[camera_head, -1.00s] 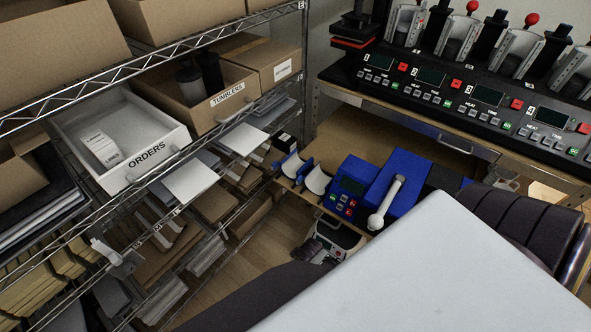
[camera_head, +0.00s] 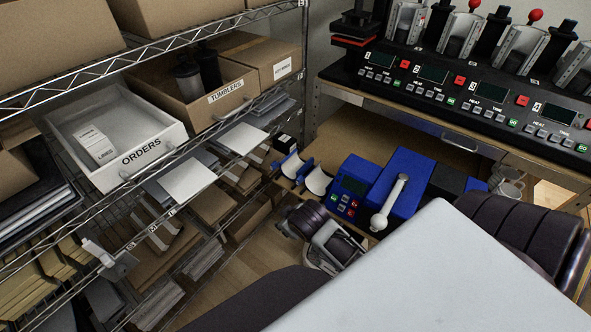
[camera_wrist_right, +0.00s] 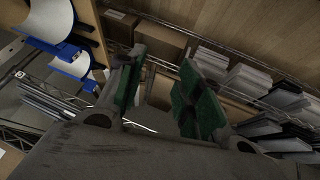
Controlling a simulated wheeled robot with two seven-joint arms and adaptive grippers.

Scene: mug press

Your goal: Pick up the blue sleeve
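Two curved pieces with white inner faces and blue edges or brackets stand at the wooden bench's left edge in the head view: a left one (camera_head: 290,164) and a right one (camera_head: 318,181). I cannot tell which is the blue sleeve. Two such blue-and-white pieces also show at the upper left of the right wrist view, one larger (camera_wrist_right: 50,18) and one smaller (camera_wrist_right: 70,63). My right gripper (camera_wrist_right: 162,80) is open and empty. Its green-padded fingers are apart, to the right of these pieces and not touching them. My left gripper is not in view.
A blue press (camera_head: 398,185) with a white handle and a blue control box (camera_head: 352,185) stand on the bench beside the curved pieces. A wire shelf with an orders bin (camera_head: 145,160), a tumblers box (camera_head: 215,105) and paper stacks is on the left. A multi-station press (camera_head: 480,75) is behind.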

